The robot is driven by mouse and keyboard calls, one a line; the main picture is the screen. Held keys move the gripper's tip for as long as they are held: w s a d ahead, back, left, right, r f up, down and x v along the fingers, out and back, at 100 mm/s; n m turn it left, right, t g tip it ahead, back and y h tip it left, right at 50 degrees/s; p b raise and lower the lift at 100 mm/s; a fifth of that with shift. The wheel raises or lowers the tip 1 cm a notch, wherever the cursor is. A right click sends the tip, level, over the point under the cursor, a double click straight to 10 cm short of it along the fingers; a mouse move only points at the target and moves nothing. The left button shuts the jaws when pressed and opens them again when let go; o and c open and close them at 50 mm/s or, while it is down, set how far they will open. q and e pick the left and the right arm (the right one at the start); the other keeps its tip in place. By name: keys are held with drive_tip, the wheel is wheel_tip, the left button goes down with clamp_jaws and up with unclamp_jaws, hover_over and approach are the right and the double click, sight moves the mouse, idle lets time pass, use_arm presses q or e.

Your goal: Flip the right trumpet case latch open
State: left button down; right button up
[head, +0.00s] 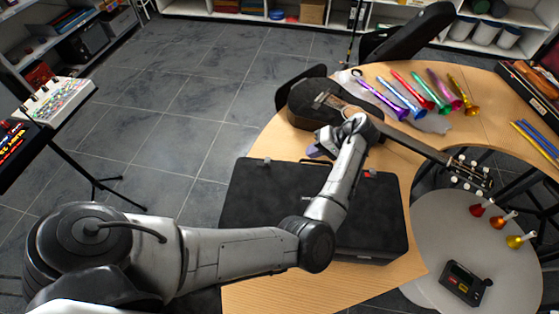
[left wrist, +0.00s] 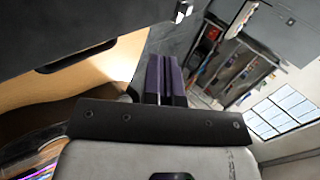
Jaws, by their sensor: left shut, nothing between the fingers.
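The black trumpet case (head: 270,190) lies closed on the wooden table in the head view, partly hidden behind my left arm. It also fills the upper left of the left wrist view (left wrist: 70,25), with a dark handle (left wrist: 75,56) along its side. A small silver latch (left wrist: 183,11) shows at the case's edge there, beyond my fingertips; I cannot tell whether it is flipped open. My left gripper (head: 318,152) has purple fingers, which are together and empty near the case's far edge. The fingers (left wrist: 165,78) point toward the latch side, apart from the latch. My right gripper is out of view.
A dark guitar (head: 310,103) lies just beyond the case, its neck reaching right. Several coloured horns (head: 410,93) lie at the back. A round grey table (head: 430,225) with small bells and a black device (head: 466,282) is at right.

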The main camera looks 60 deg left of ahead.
sight(269, 164)
use_arm(q)
drive_tip(key=shift+d, duration=0.2)
drive_tip(key=shift+s+a, duration=0.1)
drive_tip(key=shift+s+a+f, duration=0.15)
drive_tip(key=shift+f, duration=0.1)
drive_tip(key=x, duration=0.8)
drive_tip(key=shift+s+a+f, duration=0.1)
drive_tip(key=shift+s+f, duration=0.05)
drive_tip(key=shift+s, duration=0.15)
drive_tip(key=shift+s+a+f+p, duration=0.15)
drive_tip(key=shift+s+a+p, duration=0.35)
drive_tip(key=shift+s+a, duration=0.95)
drive_tip(key=shift+s, duration=0.2)
